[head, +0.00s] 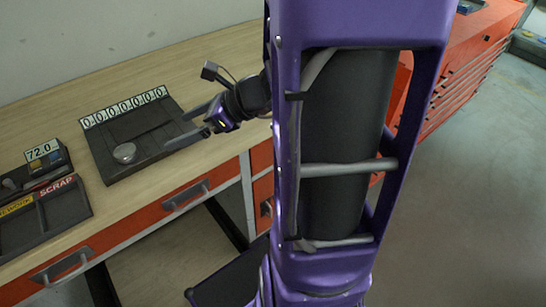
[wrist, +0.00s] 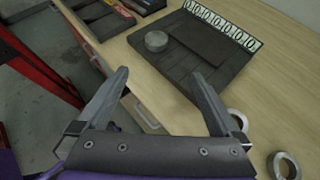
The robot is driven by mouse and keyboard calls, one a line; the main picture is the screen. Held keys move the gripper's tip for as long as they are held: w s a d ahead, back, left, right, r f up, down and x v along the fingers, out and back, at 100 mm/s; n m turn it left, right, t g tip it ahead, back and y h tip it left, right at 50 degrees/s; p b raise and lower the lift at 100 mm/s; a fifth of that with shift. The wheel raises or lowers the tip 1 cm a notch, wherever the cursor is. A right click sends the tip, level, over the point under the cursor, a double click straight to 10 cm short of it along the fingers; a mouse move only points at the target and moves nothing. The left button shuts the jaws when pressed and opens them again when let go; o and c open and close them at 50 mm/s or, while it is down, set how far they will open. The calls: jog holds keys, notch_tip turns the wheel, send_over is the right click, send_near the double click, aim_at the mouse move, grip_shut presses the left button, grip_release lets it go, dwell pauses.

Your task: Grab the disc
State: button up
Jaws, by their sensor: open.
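A small grey disc (head: 124,153) lies on the dark tray (head: 118,168) on the workbench, near the tray's front left part. It also shows in the wrist view (wrist: 156,41), beyond my fingertips and roughly centred between them. My gripper (head: 177,130) is open and empty, to the right of the disc in the head view. Its two fingers spread wide in the wrist view (wrist: 159,73), and neither touches the disc.
The tray carries a number strip (head: 122,106) along its back edge. Two metal rings (wrist: 284,166) lie on the bench at lower right in the wrist view. A box marked 72.0 (head: 44,165) and a SCRAP tray (head: 62,208) stand left. Bare wood lies behind the tray.

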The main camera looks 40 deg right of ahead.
jog(key=r, duration=0.1)
jog(key=b, duration=0.3)
send_near(131, 151)
jog(key=x, duration=0.4)
jog(key=shift+a+r, duration=0.15)
jog(key=shift+r, duration=0.15)
jog(key=b+x, duration=0.1)
jog(key=x, duration=0.1)
jog(key=b+x, duration=0.2)
jog(key=shift+f, duration=0.5)
jog(key=shift+w+a+f, duration=0.1)
jog(key=shift+w+a, duration=0.15)
jog(key=shift+w, duration=0.05)
jog(key=shift+c, duration=0.3)
grip_shut()
